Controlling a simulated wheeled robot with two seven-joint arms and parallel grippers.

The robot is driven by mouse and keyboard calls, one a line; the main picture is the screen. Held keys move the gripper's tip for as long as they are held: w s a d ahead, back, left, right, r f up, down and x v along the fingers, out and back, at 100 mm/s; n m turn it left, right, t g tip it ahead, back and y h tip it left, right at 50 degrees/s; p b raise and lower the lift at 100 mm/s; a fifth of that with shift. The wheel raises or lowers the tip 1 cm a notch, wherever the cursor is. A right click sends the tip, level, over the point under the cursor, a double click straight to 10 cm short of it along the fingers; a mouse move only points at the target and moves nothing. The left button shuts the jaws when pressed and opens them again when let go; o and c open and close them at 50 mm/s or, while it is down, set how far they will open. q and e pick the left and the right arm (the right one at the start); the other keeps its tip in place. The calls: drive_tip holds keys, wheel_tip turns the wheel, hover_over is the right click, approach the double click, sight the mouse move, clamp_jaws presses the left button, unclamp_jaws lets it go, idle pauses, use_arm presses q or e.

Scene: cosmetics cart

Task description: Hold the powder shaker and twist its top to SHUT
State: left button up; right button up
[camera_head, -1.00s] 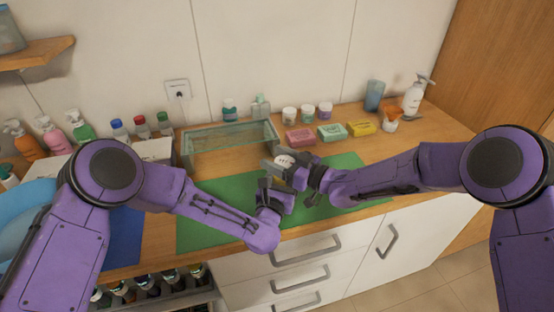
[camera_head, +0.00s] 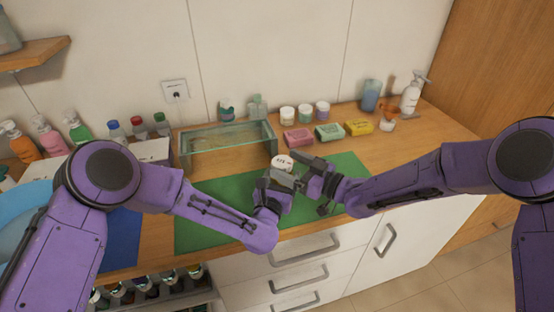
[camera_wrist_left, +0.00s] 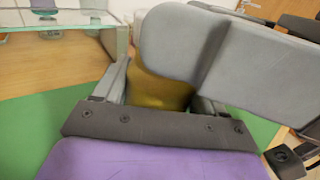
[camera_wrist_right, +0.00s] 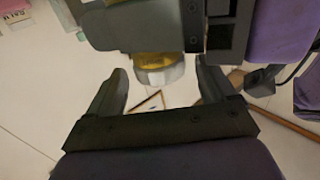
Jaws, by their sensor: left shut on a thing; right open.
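The powder shaker (camera_head: 283,162) shows its white top with dark marks in the head view, above the green mat. My left gripper (camera_head: 280,180) is shut around its body. In the left wrist view the yellow-gold body (camera_wrist_left: 158,90) shows between the fingers, partly covered by a grey part in front. My right gripper (camera_head: 303,166) is open, close to the right of the top. In the right wrist view the shaker's pale top rim (camera_wrist_right: 160,76) lies beyond and between the spread fingers, apart from them. I cannot read the marks on the top.
A glass-sided tray (camera_head: 230,145) stands behind the green mat (camera_head: 205,232). Several jars (camera_head: 304,112), a pink box (camera_head: 298,138), a green box (camera_head: 330,132) and a yellow box (camera_head: 359,127) stand behind. The mat's right part is clear.

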drive_tip(key=v, duration=0.7)
drive_tip(key=shift+s+d, duration=0.1)
drive_tip(key=shift+d, duration=0.05)
use_arm(q)
drive_tip(key=o, duration=1.1)
drive_tip(key=shift+o, duration=0.2)
drive_tip(key=shift+s, duration=0.1)
